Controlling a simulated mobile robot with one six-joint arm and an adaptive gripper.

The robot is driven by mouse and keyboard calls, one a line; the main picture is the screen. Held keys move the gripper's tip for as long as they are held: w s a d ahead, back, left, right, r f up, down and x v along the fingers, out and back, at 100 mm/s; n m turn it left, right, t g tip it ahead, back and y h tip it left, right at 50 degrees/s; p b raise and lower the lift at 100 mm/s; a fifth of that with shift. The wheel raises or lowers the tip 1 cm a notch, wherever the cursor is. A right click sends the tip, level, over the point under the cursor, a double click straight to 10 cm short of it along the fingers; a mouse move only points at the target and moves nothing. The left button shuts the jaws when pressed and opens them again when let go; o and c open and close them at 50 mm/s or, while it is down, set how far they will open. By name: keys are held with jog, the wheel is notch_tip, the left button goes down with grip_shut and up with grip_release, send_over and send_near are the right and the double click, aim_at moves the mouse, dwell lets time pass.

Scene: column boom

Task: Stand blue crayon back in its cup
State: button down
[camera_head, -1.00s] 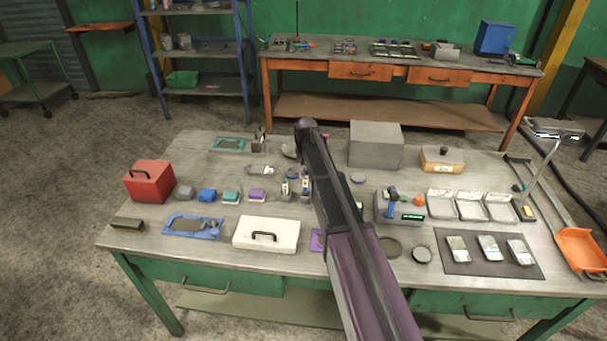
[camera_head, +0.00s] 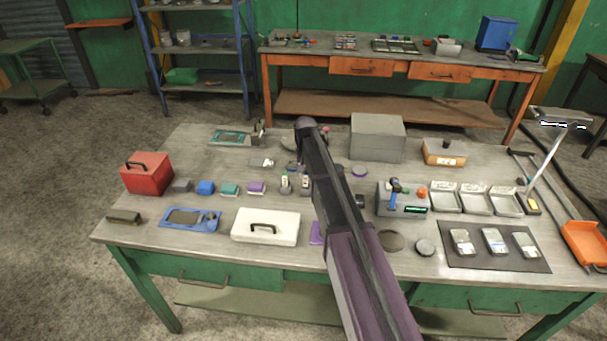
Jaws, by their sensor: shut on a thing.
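My arm runs up from the bottom edge across the bench, and its dark end joint is near the back middle. My gripper cannot be made out behind it, so its jaws and anything in them are hidden. Two small upright holders with pale labels, perhaps the cups, stand just left of the arm: one (camera_head: 286,185) and another (camera_head: 303,182) beside it. Small coloured tips show at their tops. I cannot make out the blue crayon or tell which cup is its own.
The bench holds a red box (camera_head: 147,174), a white case (camera_head: 265,225), a blue-framed tray (camera_head: 190,219), a grey box (camera_head: 377,138) and a grey device (camera_head: 403,200). Open trays (camera_head: 475,198) and a dark mat (camera_head: 494,247) lie right.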

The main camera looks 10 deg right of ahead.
jog(key=c, duration=0.5)
grip_release()
jog(key=shift+s, duration=0.2)
jog(key=s+n, duration=0.1)
jog(key=s, duration=0.8)
jog(key=s+n, duration=0.1)
jog(key=s, duration=0.9)
jog(key=s+n, duration=0.1)
jog(key=s, duration=0.8)
jog(key=shift+s+a+n, duration=0.3)
jog(key=shift+s, duration=0.05)
